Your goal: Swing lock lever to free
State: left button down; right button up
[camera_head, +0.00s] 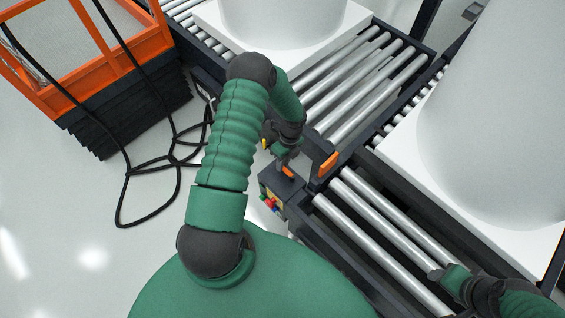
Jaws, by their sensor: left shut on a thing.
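The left arm, green and sleeved, reaches over to the conveyor's near side. My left gripper (285,158) is shut at the small lock lever, whose orange part (288,172) shows just below the fingers. The fingers and forearm hide most of the lever. A second orange tab (328,164) stands upright on a dark bracket to the right, apart from the gripper. My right gripper (450,279) is at the lower right, over the near rollers; its fingers are too small and dark to tell open from shut.
A control box (273,201) with coloured buttons sits below the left gripper. Large white tanks stand on white pallets at the top (290,20) and right (500,120), on roller conveyors (365,80). Black cables (150,170) lie on the floor beside an orange-framed lift (90,65).

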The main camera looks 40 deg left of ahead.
pick_arm(q)
jog(key=shift+w+a, duration=0.1)
jog(key=shift+w, duration=0.1)
jog(key=c, duration=1.6)
grip_release()
jog(key=shift+o, duration=1.2)
jog(key=shift+s, duration=0.1)
jog(key=w+r+p, duration=0.3)
jog(key=r, duration=1.3)
jog(key=shift+w+r+p, duration=0.2)
jog(key=shift+p, duration=0.15)
